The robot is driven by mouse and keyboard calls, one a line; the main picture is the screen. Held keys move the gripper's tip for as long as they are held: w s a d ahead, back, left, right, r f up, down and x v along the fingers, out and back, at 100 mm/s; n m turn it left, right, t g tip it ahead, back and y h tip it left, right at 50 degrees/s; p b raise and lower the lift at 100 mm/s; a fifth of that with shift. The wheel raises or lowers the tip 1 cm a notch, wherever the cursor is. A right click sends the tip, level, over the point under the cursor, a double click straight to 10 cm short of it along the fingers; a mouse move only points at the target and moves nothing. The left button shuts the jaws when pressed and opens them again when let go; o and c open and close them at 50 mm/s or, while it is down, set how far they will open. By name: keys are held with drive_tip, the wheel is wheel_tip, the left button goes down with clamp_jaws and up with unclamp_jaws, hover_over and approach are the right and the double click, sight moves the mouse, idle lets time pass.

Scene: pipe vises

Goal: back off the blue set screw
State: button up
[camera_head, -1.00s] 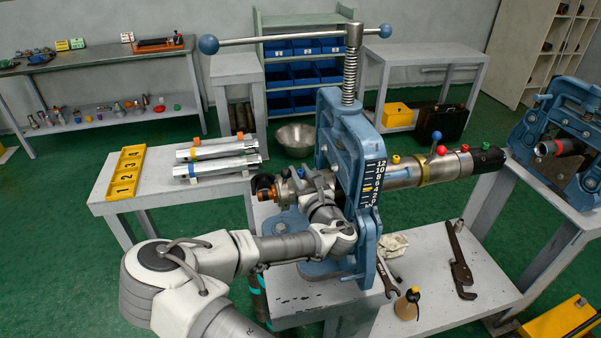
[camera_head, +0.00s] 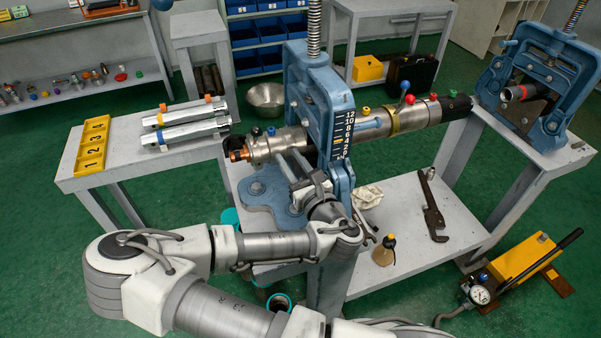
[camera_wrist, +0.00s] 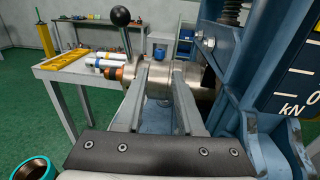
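The blue set screw (camera_head: 271,131) stands on top of the steel collar (camera_head: 275,146) near the left end of the pipe held in the blue vise (camera_head: 312,95). In the wrist view the blue set screw (camera_wrist: 159,52) shows beyond my fingertips, in the gap between them. A lever with a dark ball (camera_wrist: 121,17) rises to its left. My gripper (camera_head: 291,158) is in front of and below the collar; its fingers (camera_wrist: 160,75) are apart with nothing between them. I cannot tell whether the fingertips touch the collar.
The vise frame (camera_wrist: 240,70) stands close on the right of my fingers. Silver bars (camera_head: 185,125) and a yellow numbered tray (camera_head: 92,145) lie on the left bench. A yellow pump (camera_head: 525,258) is on the floor.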

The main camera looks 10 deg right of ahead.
drive_tip(key=shift+p+v, duration=2.7)
drive_tip(key=shift+p, duration=1.15)
drive_tip(key=shift+o, duration=0.3)
